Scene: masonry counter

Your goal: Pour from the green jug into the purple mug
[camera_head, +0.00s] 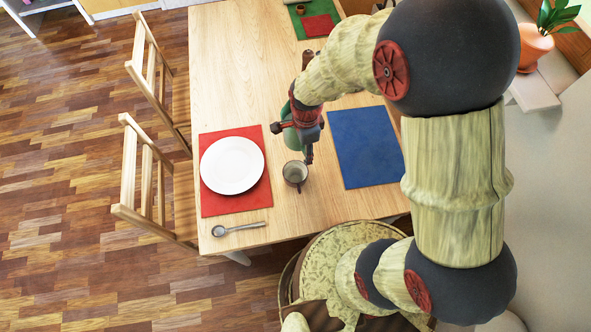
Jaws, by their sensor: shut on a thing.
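The green jug (290,139) is above the wooden table, partly hidden behind my gripper. My gripper (300,128) is shut on the jug and reaches in from the upper right. The mug (295,172), dark purplish outside with a pale inside, stands upright on the table just below the jug in the picture. The jug appears apart from the mug. I cannot tell how far the jug is tilted, and no stream shows.
A white plate (232,165) lies on a red mat (218,207) left of the mug. A spoon (238,228) lies in front. A blue mat (367,147) is bare. A green mat (298,28) lies at the far end. Two wooden chairs stand at left.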

